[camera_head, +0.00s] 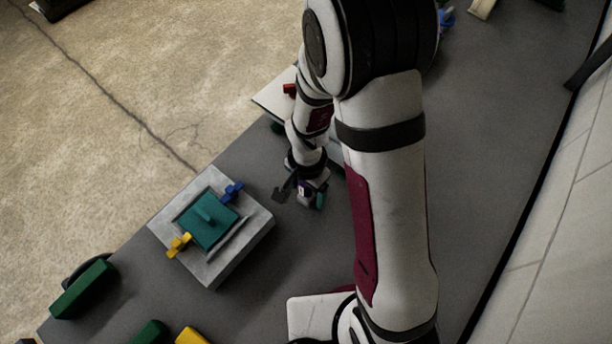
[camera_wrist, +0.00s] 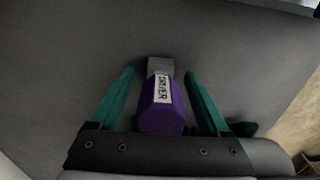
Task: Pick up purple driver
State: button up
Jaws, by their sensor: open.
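The purple driver (camera_wrist: 162,112) lies on the grey table in the wrist view, with a faceted purple handle, a white lettered label and a grey block-like end at the top. My gripper (camera_wrist: 160,85) is open, with one teal finger on each side of the driver. Gaps show between the fingers and the handle, and the handle's near end meets the dark gripper body in the picture. In the head view my gripper (camera_head: 312,197) is low over the table, and a small purple patch shows at it. Most of the driver is hidden there.
A grey block fixture (camera_head: 245,250) with a teal plate and blue and yellow clamps stands left of my gripper. Green (camera_head: 83,289) and yellow (camera_head: 190,337) blocks lie at the lower left. A white board (camera_head: 272,96) with a red item is behind the arm. Bare table (camera_head: 490,150) lies right.

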jog(key=shift+f, duration=0.15)
grip_shut()
dwell(0.4)
jog(key=r, duration=0.4)
jog(key=shift+d+r, duration=0.2)
jog(key=shift+r, duration=0.1)
jog(key=s+d+r, duration=0.3)
jog(key=d+r, duration=0.3)
jog(key=d, duration=0.4)
jog(key=shift+s+d+r, duration=0.25)
jog(key=shift+s+d, duration=0.05)
jog(key=shift+d, duration=0.1)
